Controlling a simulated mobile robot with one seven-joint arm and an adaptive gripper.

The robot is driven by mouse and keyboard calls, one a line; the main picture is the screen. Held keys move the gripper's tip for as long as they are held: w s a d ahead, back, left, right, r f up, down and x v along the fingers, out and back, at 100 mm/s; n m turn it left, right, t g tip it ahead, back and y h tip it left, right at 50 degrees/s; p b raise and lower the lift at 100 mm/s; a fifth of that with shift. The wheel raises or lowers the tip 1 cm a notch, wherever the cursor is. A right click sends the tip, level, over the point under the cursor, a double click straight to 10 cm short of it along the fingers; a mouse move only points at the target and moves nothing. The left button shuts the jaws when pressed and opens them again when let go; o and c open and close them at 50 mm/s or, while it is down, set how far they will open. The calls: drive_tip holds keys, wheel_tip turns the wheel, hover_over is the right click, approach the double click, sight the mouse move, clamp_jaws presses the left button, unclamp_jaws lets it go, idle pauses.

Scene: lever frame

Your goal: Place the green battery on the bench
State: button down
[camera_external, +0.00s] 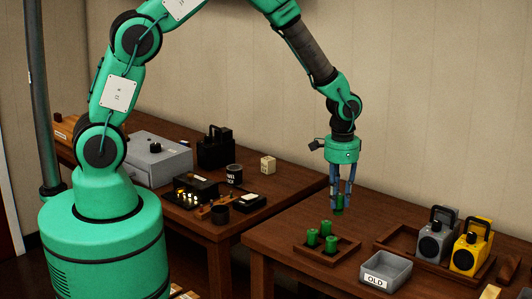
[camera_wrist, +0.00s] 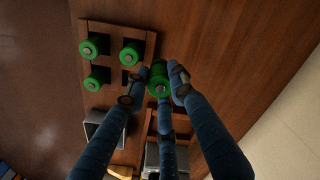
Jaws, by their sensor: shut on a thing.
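My gripper (camera_external: 341,196) is shut on a green battery (camera_external: 338,203) and holds it upright above the wooden bench (camera_external: 290,225), behind and right of a wooden tray. The held battery also shows between the blue fingers in the wrist view (camera_wrist: 158,80). Three more green batteries stand in the wooden tray (camera_external: 345,250): one at the back (camera_external: 326,228), one at the left (camera_external: 312,237) and one at the front (camera_external: 331,244). In the wrist view the tray (camera_wrist: 108,30) shows a dark empty slot beside the three batteries. Whether the held battery touches the bench is unclear.
A grey bin labelled OLD (camera_external: 386,271) stands at the front. A grey lantern-like device (camera_external: 436,240) and a yellow one (camera_external: 470,248) stand on a larger tray at the right. A second table (camera_external: 200,222) at the left holds boxes and small items. The bench's back left is clear.

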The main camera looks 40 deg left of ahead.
drive_tip(key=s+d+m+p, duration=0.1)
drive_tip(key=s+d, duration=0.4)
drive_tip(key=d, duration=0.1)
drive_tip(key=shift+s+d+r+m, duration=0.15)
drive_tip(key=shift+d+r+m, duration=0.05)
drive_tip(key=shift+m, duration=0.2)
drive_tip(key=shift+f, duration=0.2)
drive_tip(key=shift+f+b, duration=1.55)
drive_tip(key=shift+f, duration=1.65)
drive_tip(key=shift+f, duration=0.3)
drive_tip(key=c, duration=1.4)
unclamp_jaws()
drive_tip(key=shift+r, duration=6)
